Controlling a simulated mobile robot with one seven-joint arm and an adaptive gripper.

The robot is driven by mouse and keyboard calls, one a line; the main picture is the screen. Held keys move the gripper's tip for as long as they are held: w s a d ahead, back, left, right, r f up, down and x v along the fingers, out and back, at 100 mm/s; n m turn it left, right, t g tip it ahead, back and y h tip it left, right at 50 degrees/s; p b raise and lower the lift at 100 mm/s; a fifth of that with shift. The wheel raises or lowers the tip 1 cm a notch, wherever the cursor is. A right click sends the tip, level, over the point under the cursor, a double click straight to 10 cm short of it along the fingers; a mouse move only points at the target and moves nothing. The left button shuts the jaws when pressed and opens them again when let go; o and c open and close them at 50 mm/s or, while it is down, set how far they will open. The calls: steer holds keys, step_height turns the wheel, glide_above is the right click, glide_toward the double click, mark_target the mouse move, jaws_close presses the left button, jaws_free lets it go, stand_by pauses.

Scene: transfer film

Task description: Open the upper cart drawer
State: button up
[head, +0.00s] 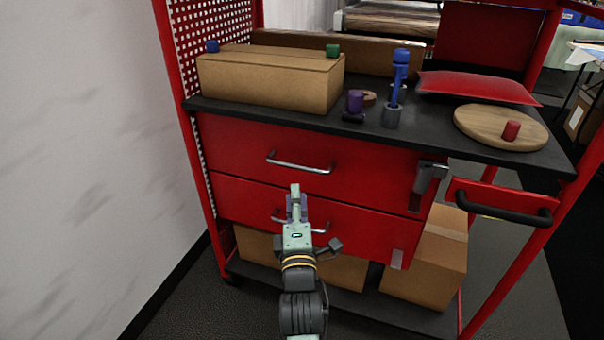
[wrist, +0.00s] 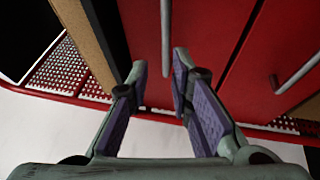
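The upper drawer (head: 237,147) is the red front just under the cart's black top, and it looks shut. Its silver bar handle (head: 300,166) is in the middle; in the wrist view the handle (wrist: 165,35) runs down from the top edge. My gripper (head: 296,202) is below this handle in the head view, in front of the cart. In the wrist view my gripper (wrist: 160,68) is open, with the handle's end appearing between its fingertips. Contact is not visible, and the depth between fingertips and handle is hard to tell.
The lower drawer (head: 240,200) is shut; its handle (head: 285,219) is partly behind my gripper. A cardboard box (head: 270,78), a wooden disc (head: 480,122) and small items stand on top. A grey bracket (head: 428,178) is at the drawers' right. A wall (head: 80,150) stands left.

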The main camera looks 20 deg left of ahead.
mark_target(296, 167)
steer(key=x, duration=0.3)
steer(key=p+x, duration=0.1)
steer(key=x, duration=0.3)
steer(key=p+x, duration=0.1)
steer(key=x, duration=0.2)
steer(key=shift+w+f, duration=0.3)
steer(key=shift+w, duration=0.15)
steer(key=shift+c, duration=0.5)
jaws_close()
